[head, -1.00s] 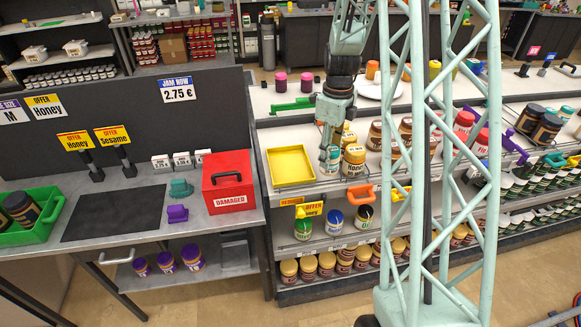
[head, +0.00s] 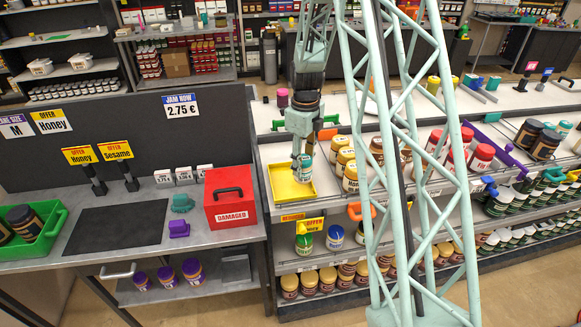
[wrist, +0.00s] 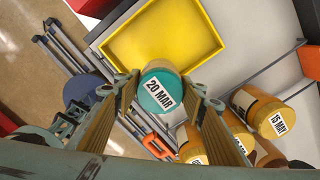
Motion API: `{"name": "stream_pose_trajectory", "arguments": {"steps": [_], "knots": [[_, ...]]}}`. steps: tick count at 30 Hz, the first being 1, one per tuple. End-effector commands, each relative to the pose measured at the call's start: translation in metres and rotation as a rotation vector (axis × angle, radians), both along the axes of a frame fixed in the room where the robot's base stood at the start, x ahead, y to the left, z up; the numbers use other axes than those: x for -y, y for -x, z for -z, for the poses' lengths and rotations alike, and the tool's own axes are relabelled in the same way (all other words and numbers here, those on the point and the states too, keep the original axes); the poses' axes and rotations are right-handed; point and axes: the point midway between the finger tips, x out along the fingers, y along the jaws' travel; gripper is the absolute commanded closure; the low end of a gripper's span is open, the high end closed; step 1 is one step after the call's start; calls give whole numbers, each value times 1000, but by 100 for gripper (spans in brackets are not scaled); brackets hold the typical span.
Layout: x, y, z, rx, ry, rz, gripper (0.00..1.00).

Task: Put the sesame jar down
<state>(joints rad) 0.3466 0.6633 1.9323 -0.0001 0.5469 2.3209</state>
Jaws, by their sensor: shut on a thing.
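The sesame jar (head: 303,174), a small jar with a teal lid, is in my gripper (head: 303,152). In the wrist view, the jar's lid (wrist: 160,91) reads "20 MAR" and sits between the two fingers of my gripper (wrist: 166,84). The yellow tray (head: 278,188) lies on the shelf top, and the jar overlaps its right part in the head view. In the wrist view the jar overlaps the near edge of the tray (wrist: 140,22). The jar's base is hidden from above, so I cannot tell whether it touches the tray.
Honey jars (head: 345,160) with yellow lids stand just right of the tray; they also show in the wrist view (wrist: 262,112). A red "DAMAGED" box (head: 230,197) stands on the counter to the left. An orange clip (wrist: 154,143) is near the shelf edge.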

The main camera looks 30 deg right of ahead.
Motion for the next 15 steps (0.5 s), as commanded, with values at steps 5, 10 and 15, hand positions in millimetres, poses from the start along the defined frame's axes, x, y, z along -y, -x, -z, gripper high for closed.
{"name": "stream_pose_trajectory", "arguments": {"steps": [5,10,15], "knots": [[-15,-25,2,1,0,-2,77],[-25,-40,3,1,0,-1,77],[-27,-45,4,1,0,0,77]]}}
